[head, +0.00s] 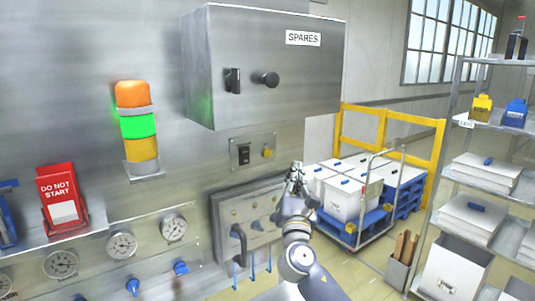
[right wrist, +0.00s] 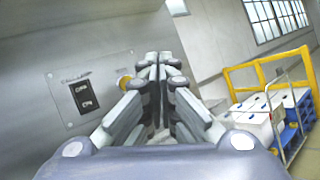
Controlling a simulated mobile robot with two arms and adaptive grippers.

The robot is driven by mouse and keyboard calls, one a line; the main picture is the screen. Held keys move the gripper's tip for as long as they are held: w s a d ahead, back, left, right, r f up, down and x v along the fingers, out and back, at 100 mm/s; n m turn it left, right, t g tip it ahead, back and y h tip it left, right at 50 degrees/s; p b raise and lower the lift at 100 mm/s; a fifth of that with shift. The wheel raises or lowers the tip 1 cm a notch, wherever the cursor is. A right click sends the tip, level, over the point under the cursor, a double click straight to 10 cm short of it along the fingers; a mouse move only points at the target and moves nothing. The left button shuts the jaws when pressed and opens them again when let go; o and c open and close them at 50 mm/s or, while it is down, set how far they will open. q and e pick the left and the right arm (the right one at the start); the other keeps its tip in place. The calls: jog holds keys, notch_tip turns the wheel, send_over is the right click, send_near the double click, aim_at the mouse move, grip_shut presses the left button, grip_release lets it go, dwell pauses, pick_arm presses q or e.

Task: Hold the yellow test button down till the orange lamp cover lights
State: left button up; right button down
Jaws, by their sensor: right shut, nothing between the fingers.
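The yellow test button (head: 267,152) sits on a small metal panel below the SPARES cabinet, right of a black switch. It also shows in the right wrist view (right wrist: 124,82), just left of the fingertips. The orange lamp cover (head: 131,94) tops a lamp stack on the wall and looks dull, unlit. The green section (head: 138,125) below it glows brightly; the yellow section (head: 142,149) is dull. My right gripper (head: 297,167) is shut and empty, right of and slightly below the button, apparently apart from it. My left gripper is out of view.
The SPARES cabinet (head: 265,65) juts out above the button panel. A lower panel (head: 248,215) with a black handle is below. A red DO NOT START sign (head: 60,198) stands at left. A cart with white boxes (head: 345,197) and shelving (head: 445,170) stand at right.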

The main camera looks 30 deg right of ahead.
aim_at(267, 153)
notch_tip(267, 153, up, 2)
jog(key=shift+w+r+n+t, duration=0.1)
jog(key=shift+r+n+t, duration=0.1)
jog(key=shift+n+t, duration=0.35)
jog(key=shift+g, duration=0.25)
jog(key=w+b, duration=0.1)
jog(key=w, duration=0.2)
jog(key=w+b, duration=0.2)
jog(key=w, duration=0.2)
jog(key=shift+w+a+f, duration=0.1)
jog(key=shift+a+f, duration=0.1)
jog(key=shift+w+a+r+b, duration=0.15)
jog(key=shift+w+b, duration=0.35)
jog(key=shift+w, duration=0.3)
jog(key=shift+w, duration=0.4)
